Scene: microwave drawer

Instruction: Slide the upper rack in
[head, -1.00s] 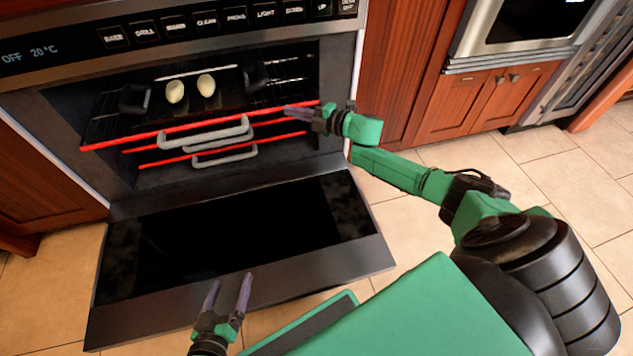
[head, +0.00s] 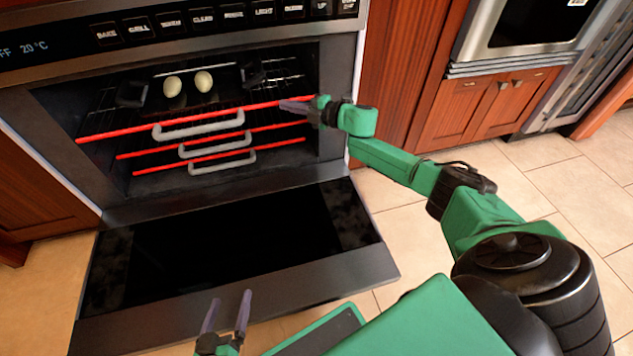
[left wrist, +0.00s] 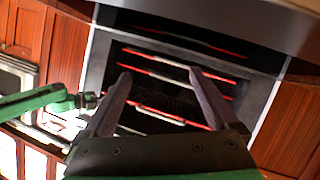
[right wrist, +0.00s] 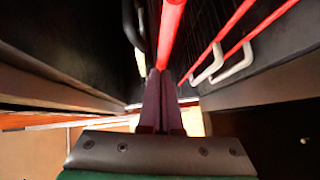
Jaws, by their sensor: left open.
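The upper rack (head: 110,133) has a red front bar and a grey handle (head: 200,124). It is inside the open oven, its front still out ahead of the lower racks. Two pale egg-shaped things (head: 188,83) are on it. My right gripper (head: 288,106) is at the right end of the red bar, fingers together. In the right wrist view its shut fingertips (right wrist: 158,74) meet the near end of a red bar (right wrist: 171,30); whether they touch cannot be told. My left gripper (head: 228,295) is open and empty, low over the oven door's front edge; it also shows in the left wrist view (left wrist: 160,75).
Two lower racks (head: 140,153) with red bars and grey handles sit beneath. The oven door (head: 345,277) hangs open below. Wooden cabinets (head: 405,60) flank the oven, and the tiled floor (head: 590,170) at right is clear.

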